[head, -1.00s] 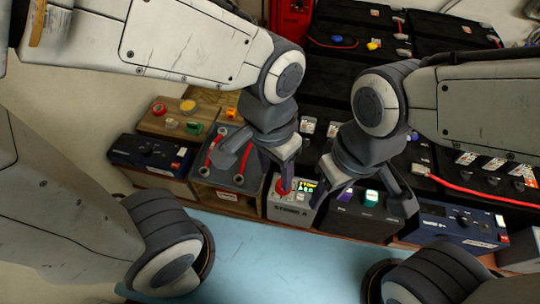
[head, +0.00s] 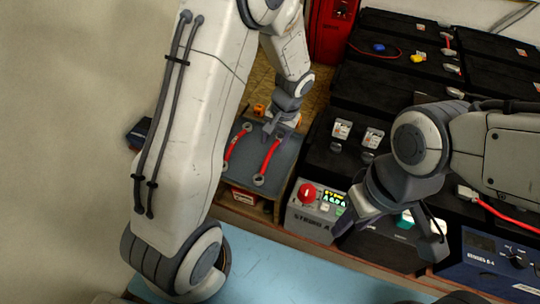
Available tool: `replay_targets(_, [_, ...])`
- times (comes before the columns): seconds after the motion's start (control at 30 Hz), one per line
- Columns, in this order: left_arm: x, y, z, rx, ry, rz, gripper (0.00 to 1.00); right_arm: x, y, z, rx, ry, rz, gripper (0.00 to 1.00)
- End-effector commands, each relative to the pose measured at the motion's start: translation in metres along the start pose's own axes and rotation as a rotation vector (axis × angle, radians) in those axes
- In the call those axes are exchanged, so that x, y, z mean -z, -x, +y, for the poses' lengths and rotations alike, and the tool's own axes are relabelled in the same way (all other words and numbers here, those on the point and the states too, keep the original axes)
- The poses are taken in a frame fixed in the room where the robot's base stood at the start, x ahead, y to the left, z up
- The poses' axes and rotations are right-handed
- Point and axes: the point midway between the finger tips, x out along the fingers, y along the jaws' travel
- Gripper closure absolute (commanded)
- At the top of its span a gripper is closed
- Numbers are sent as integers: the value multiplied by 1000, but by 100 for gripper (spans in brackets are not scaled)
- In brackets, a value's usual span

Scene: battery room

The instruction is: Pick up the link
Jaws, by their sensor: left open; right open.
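Two red links with grey ring ends lie on a grey mat (head: 245,175). The left link (head: 237,143) lies clear of my gripper. The right link (head: 269,156) has its upper end under my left gripper (head: 277,136), which is open and points down at it. I cannot tell whether the fingers touch or straddle the link. My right gripper (head: 395,232) is open and empty, in front of a black unit and beside the grey box with a red knob (head: 307,193).
Black battery blocks (head: 355,105) fill the back right. A blue instrument (head: 490,262) stands at the right. A red cabinet (head: 335,30) is at the back. The light blue surface (head: 290,270) in front is clear.

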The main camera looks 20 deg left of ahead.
Motion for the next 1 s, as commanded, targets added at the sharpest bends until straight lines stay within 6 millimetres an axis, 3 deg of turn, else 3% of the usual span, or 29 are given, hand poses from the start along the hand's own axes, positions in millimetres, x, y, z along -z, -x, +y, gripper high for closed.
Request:
replay_targets(0.4, [2, -51, 1, -1, 0, -1, 47, 0, -6, 0, 0, 0, 0, 56])
replay_targets(0.67, [2, -53, 1, -1, -1, 0, 47, 0, -6, 0, 0, 0, 0, 56])
replay_targets(0.73, [2, -53, 1, -1, -1, 0, 66, 0, -6, 0, 0, 0, 0, 56])
replay_targets(0.8, [2, -53, 1, -1, -1, 0, 93, 0, -6, 0, 0, 0, 0, 56])
replay_targets(0.83, [2, -53, 1, -1, -1, 0, 100, 0, -6, 0, 0, 0, 0, 56])
replay_targets(1.0, [3, -53, 1, -1, -1, 1, 100, 0, -6, 0, 0, 0, 0, 56])
